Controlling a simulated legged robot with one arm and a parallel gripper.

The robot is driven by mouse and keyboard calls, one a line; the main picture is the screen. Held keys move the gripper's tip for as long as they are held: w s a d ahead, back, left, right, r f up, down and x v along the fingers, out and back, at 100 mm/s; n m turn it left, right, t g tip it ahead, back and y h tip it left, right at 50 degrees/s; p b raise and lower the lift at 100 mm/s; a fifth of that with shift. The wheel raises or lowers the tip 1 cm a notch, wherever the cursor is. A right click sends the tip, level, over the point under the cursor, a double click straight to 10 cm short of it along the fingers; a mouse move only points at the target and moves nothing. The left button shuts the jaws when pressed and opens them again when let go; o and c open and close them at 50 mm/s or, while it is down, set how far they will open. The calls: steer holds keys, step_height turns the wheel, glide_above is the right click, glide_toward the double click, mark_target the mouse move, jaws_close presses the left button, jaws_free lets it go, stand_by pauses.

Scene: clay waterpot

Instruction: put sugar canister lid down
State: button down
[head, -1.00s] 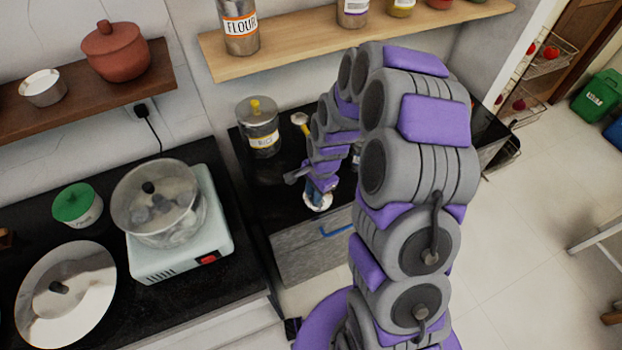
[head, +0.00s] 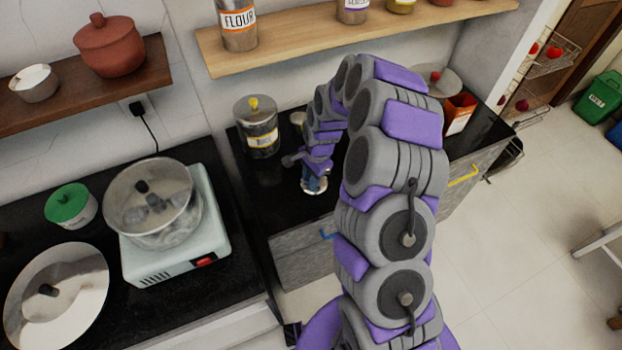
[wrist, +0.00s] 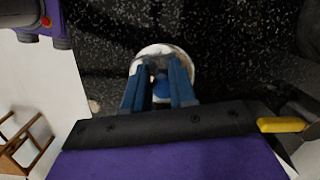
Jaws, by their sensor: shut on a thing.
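The sugar canister lid is a small round pale disc (head: 314,187) with a blue knob; in the wrist view its white rim (wrist: 165,49) shows around the fingers. My gripper (wrist: 160,72) has its blue fingers closed on the knob. In the head view my gripper (head: 314,177) is over the black counter, near its front edge. I cannot tell whether the lid touches the counter. A small pale-topped object (head: 298,118) stands behind my gripper, partly hidden by my arm; I cannot tell whether it is the sugar canister.
A glass canister with a yellow knob (head: 257,127) stands behind and left of my gripper. A glass pot (head: 152,205) sits on a pale stove at left. A shelf (head: 300,45) hangs above.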

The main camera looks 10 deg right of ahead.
steer(key=c, duration=0.9)
jaws_free()
step_height(320, 180, up, 11)
steer(key=d+p, duration=0.2)
steer(key=p, duration=0.1)
steer(key=s+a+r+n, duration=0.2)
steer(key=s+r+n, duration=0.1)
steer(key=s+r, duration=0.45)
steer(key=s+r+n, duration=0.3)
steer(key=s, duration=0.6)
steer(key=s+r+n+g+h, duration=0.1)
steer(key=s+r+n, duration=0.2)
steer(key=s, duration=0.7)
steer(key=s+d+r+n, duration=0.1)
steer(key=s+r+n, duration=0.3)
steer(key=s, duration=0.6)
steer(key=shift+r+g+h, duration=0.3)
steer(key=shift+r, duration=0.1)
